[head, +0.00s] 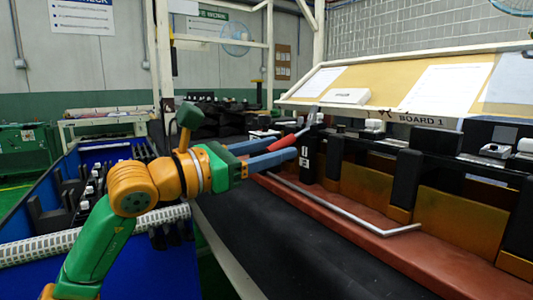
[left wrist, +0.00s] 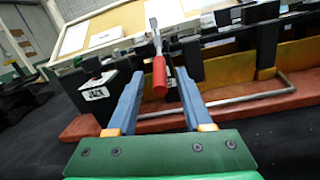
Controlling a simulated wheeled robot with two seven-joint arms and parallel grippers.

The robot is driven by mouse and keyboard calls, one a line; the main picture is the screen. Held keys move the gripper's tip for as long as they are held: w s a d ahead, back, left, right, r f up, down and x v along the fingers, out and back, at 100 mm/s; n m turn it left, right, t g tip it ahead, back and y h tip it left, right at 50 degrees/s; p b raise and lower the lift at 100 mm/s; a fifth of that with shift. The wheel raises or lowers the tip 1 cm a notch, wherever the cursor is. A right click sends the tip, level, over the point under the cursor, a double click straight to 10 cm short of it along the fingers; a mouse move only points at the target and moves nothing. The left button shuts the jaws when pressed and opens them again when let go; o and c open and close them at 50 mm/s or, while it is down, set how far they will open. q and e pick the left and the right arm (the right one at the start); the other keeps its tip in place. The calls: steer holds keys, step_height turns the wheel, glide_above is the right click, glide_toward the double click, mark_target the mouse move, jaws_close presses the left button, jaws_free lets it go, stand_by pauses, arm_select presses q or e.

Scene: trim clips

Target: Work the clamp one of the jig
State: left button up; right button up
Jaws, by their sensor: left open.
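The clamp's red handle (head: 283,143) sits at the left end of the jig, with its metal lever (head: 303,131) rising from it beside a black labelled block (head: 307,162). In the left wrist view the red handle (left wrist: 159,77) points toward my palm. My left gripper (head: 286,146) is open, with its two blue fingers on either side of the handle. In the left wrist view gaps show between the handle and both fingers of the gripper (left wrist: 160,84). The clamp's base is partly hidden. My right gripper is not in view.
The jig's red base (head: 370,232) carries a bent metal rod (head: 350,217) along its front and several black posts with amber plates. A tilted board marked BOARD 1 (head: 418,118) stands behind. A blue bin (head: 150,270) with black parts lies left. The dark surface in front is clear.

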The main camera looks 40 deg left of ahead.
arm_select(q)
steer(key=b+v, duration=0.2)
steer(key=v, duration=0.1)
steer(key=shift+s+a+f, duration=0.1)
steer(key=shift+s+f, duration=0.1)
steer(key=shift+f, duration=0.2)
steer(key=b+v, duration=0.1)
steer(key=v, duration=0.2)
steer(key=shift+s+r+b, duration=0.1)
steer(key=shift+r+b, duration=0.25)
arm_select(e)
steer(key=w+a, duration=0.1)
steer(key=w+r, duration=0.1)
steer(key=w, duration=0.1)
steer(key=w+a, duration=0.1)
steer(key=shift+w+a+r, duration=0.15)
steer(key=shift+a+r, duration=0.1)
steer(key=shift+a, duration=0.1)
